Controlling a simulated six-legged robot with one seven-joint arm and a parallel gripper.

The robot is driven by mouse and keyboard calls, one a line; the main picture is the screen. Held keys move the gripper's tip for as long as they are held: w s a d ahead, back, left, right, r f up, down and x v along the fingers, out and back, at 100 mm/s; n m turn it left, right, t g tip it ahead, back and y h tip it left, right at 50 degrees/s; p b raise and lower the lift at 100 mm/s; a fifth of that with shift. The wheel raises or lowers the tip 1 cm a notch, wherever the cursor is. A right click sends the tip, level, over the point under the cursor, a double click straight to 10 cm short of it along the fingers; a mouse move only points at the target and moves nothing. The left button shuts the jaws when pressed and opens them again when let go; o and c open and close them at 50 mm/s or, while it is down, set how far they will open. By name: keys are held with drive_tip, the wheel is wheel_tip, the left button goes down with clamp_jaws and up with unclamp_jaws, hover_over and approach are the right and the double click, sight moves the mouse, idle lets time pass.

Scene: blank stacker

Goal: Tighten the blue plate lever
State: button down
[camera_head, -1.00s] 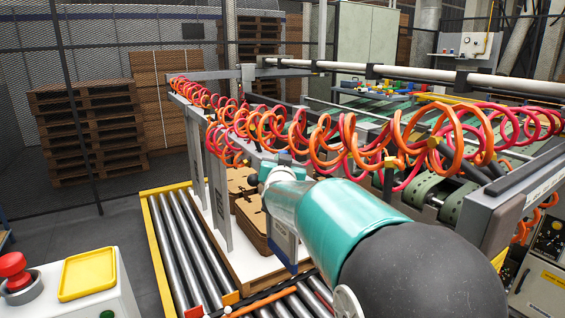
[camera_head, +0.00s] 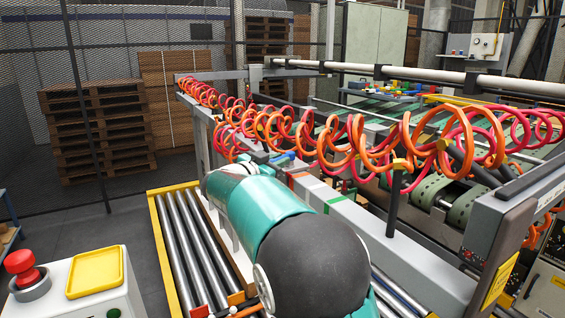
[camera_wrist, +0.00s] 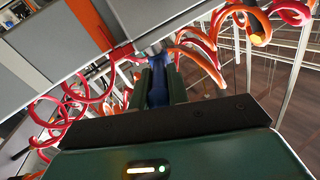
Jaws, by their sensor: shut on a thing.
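In the wrist view, my gripper (camera_wrist: 158,72) has its two dark green fingers closed on the blue lever (camera_wrist: 157,92), which sits between them beneath a grey beam (camera_wrist: 60,55). The lever's far end and its joint with the machine are mostly hidden. In the head view, my teal and black arm hides my gripper and the lever it holds. A small blue part (camera_head: 284,159) shows on the machine just beyond the arm; I cannot tell whether it is the same lever.
Coiled orange and red hoses (camera_head: 350,140) hang along the machine close to my arm. A roller conveyor (camera_head: 180,250) lies at the left. A control box with a red button (camera_head: 22,265) stands at the front left. A post (camera_head: 394,200) rises right of my arm.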

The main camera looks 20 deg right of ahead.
drive_tip(key=shift+w+a+r+m+g+h, duration=0.1)
drive_tip(key=shift+w+m+g+h, duration=0.25)
drive_tip(key=shift+m+g, duration=0.6)
drive_tip(key=shift+w+a+f+m+g+h, duration=0.1)
drive_tip(key=shift+w+m+g+h, duration=0.4)
drive_tip(key=shift+g, duration=0.8)
drive_tip(key=shift+w+a+r+m+g+h, duration=0.1)
drive_tip(key=shift+m+g+h, duration=0.15)
drive_tip(key=shift+m+g, duration=0.75)
drive_tip(key=shift+d+r+g, duration=0.1)
drive_tip(key=shift+g, duration=0.25)
drive_tip(key=c, duration=1.4)
unclamp_jaws()
drive_tip(key=shift+o, duration=0.3)
drive_tip(key=s+a, duration=0.1)
drive_tip(key=a, duration=1.3)
drive_tip(key=shift+s, duration=0.15)
